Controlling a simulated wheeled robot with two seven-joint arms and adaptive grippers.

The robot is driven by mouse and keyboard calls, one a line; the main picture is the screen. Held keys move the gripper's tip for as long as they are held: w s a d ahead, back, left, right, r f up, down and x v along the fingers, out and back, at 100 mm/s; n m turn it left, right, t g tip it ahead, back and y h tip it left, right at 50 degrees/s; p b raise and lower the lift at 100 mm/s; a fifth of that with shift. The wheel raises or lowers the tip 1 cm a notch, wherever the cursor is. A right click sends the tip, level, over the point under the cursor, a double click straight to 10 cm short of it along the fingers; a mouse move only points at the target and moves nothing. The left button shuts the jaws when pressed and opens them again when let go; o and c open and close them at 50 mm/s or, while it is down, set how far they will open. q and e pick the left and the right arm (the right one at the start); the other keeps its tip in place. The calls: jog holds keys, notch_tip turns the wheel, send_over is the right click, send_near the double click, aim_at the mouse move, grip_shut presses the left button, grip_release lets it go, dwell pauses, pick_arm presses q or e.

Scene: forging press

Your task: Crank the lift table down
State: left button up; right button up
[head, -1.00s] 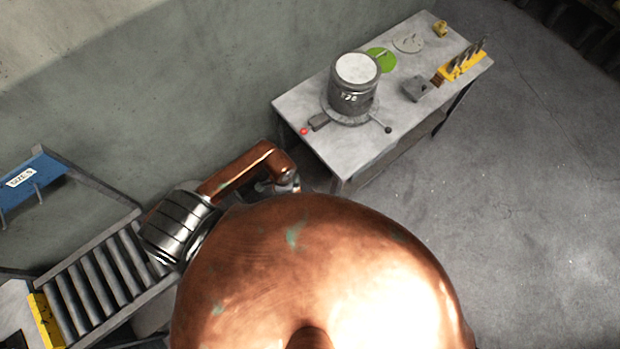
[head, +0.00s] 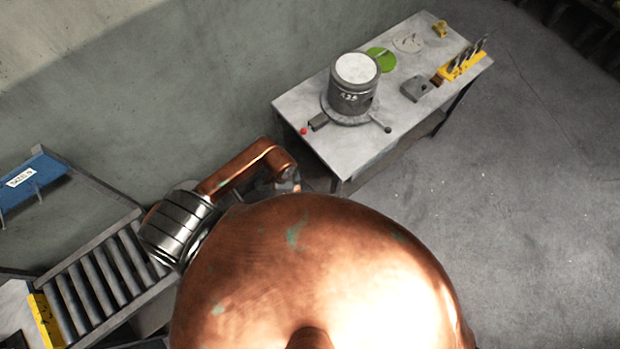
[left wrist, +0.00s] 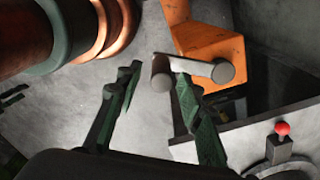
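In the left wrist view, a grey metal crank (left wrist: 192,66) with rounded ends lies in front of an orange bracket (left wrist: 215,48). My left gripper (left wrist: 157,82) is open. Its two green-padded fingers stand apart, with the crank's near rounded end (left wrist: 162,76) in line with the gap between their tips. I cannot tell whether that end is between the pads or just beyond them. In the head view my copper arm and body hide the left gripper and the crank. I cannot make out the lift table for certain. My right gripper is in neither view.
A grey bench (head: 385,139) bears a dark cylinder (head: 353,88), a green disc (head: 381,59), a grey block (head: 416,89) and a yellow tool rack (head: 460,66). A red knob (left wrist: 282,128) shows in the wrist view.

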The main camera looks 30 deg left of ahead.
pick_arm(q)
jog(key=shift+r, duration=3.05)
